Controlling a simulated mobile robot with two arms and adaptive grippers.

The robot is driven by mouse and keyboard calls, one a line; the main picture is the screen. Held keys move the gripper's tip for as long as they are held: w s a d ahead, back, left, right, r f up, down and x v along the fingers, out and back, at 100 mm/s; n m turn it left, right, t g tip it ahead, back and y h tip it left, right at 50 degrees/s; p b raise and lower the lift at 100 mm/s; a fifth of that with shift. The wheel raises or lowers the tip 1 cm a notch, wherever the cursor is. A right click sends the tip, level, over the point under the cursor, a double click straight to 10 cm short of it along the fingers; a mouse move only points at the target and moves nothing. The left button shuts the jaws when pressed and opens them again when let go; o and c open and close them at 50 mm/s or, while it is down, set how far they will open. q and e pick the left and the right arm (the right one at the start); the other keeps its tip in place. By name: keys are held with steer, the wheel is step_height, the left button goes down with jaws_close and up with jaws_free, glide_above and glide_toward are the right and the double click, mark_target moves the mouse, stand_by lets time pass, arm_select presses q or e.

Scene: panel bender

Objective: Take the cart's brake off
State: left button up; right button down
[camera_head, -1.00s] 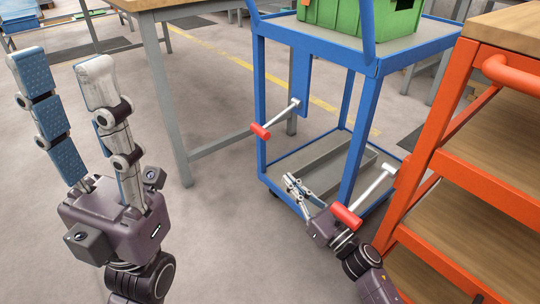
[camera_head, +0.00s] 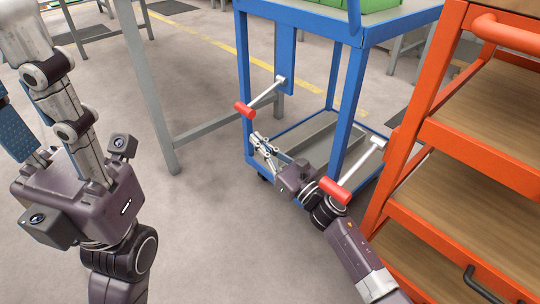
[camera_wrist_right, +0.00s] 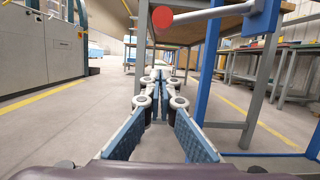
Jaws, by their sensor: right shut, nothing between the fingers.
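A blue cart (camera_head: 292,18) stands at the centre. A silver lever with a red grip (camera_head: 244,110) sticks out from a plate on its left side; the red grip also shows at the top of the right wrist view (camera_wrist_right: 162,17). My right gripper (camera_head: 256,142) is shut and empty, just below and right of that grip and apart from it. A second lever with a red grip (camera_head: 335,191) juts from the orange cart (camera_head: 425,100) at right, over my right arm. My left gripper (camera_head: 28,75) is at the left with its fingers spread, tips partly cut off.
A grey-legged table (camera_head: 146,90) stands left of the blue cart. A green crate (camera_head: 350,4) sits on the cart's top shelf. The floor (camera_head: 215,240) in front is clear. In the right wrist view, a grey machine cabinet (camera_wrist_right: 45,50) stands at left.

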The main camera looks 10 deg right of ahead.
steer(key=r, duration=0.1)
steer(key=w+a+r, duration=0.1)
steer(key=r, duration=0.2)
steer(key=shift+w+a+r, duration=0.25)
steer(key=shift+w+r, duration=0.05)
steer(key=shift+w, duration=0.05)
